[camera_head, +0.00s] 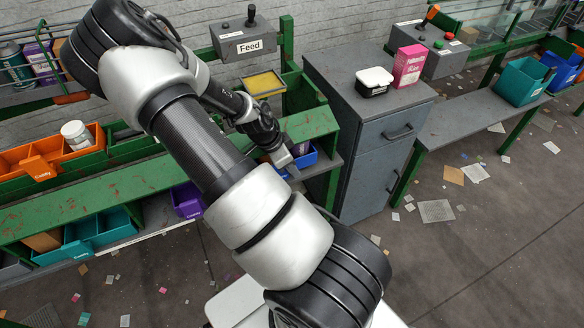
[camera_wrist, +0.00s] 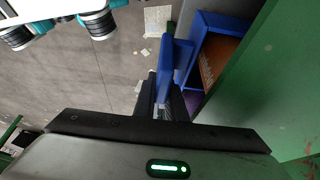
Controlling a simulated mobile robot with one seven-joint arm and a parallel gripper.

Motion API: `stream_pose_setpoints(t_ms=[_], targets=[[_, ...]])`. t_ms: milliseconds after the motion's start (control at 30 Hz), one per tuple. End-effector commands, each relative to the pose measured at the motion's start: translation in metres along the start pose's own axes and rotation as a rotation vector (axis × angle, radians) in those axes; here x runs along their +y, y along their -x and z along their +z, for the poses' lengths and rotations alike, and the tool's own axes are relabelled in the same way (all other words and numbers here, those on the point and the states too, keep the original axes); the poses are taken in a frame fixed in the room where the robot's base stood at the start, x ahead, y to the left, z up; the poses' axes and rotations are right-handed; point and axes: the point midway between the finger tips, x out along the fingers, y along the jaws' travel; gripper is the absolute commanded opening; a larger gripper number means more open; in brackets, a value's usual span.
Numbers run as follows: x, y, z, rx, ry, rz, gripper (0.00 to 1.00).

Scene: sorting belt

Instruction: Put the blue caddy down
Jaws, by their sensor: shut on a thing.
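The blue caddy (camera_head: 308,160) shows in the head view beside the green bench end, partly hidden by my gripper (camera_head: 284,164). In the wrist view the caddy (camera_wrist: 197,45) is right of centre, with a brown lettered item (camera_wrist: 218,58) inside it. My gripper (camera_wrist: 165,100) is shut on an upright blue part of the caddy's near side. I cannot tell from these views whether the caddy's bottom touches anything.
A grey cabinet (camera_head: 370,130) stands right of my gripper. A grey bench (camera_head: 470,120) holds teal and blue bins.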

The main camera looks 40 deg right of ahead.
Motion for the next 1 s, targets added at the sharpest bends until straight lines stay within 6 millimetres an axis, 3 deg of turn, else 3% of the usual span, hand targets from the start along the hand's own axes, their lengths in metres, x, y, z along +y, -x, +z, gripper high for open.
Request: stream_pose_setpoints(t_ms=[467, 500, 767, 1000], targets=[[0.001, -0.012, 0.005, 0.000, 0.002, 0.002, 0.00], [0.002, -0.013, 0.006, -0.001, 0.003, 0.004, 0.17], [0.004, -0.015, 0.007, -0.002, 0.007, 0.010, 0.19], [0.003, 0.008, 0.002, -0.002, 0.009, 0.007, 0.19]])
